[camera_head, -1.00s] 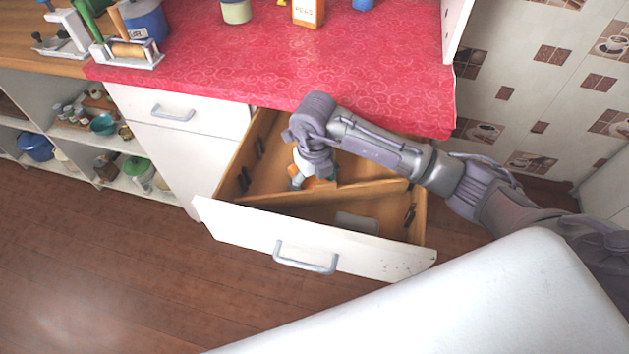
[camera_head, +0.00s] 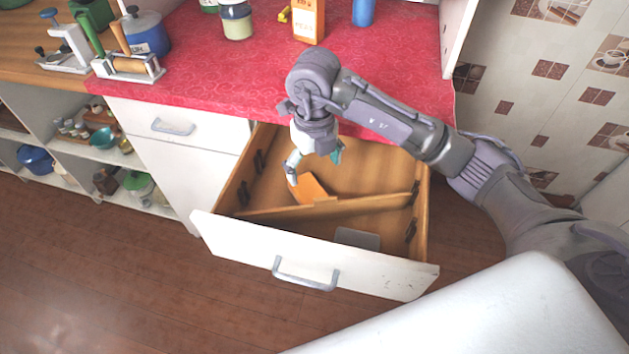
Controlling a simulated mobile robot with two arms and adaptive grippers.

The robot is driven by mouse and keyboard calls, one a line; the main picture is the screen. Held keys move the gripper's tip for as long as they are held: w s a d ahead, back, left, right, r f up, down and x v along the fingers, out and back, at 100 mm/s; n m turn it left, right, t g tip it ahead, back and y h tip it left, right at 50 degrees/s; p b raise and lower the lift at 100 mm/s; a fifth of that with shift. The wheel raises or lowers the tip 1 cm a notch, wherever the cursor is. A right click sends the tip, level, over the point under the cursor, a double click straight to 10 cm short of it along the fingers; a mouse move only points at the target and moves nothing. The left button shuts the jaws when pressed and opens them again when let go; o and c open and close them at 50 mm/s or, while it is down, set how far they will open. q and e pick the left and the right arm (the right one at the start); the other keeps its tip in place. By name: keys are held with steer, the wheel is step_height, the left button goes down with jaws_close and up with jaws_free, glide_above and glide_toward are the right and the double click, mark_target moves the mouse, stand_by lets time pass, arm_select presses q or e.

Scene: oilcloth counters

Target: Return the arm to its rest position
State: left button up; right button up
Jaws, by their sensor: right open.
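My right arm (camera_head: 400,125) reaches in from the right over the open drawer (camera_head: 310,258). My right gripper (camera_head: 312,168) points down above the back part of the drawer, with its fingers apart and nothing between them that I can see. An orange-brown flat piece (camera_head: 313,187) lies in the drawer just below the fingers, apart from them as far as I can tell. My left gripper is not in view.
The red counter (camera_head: 240,75) lies behind the arm, with an orange box (camera_head: 308,22), a jar (camera_head: 236,20) and a blue cup (camera_head: 363,12). A wooden divider (camera_head: 370,203) crosses the drawer, and a grey flat item (camera_head: 357,239) lies in front of it. Floor at left is clear.

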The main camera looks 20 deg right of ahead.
steer(key=shift+r, duration=0.65)
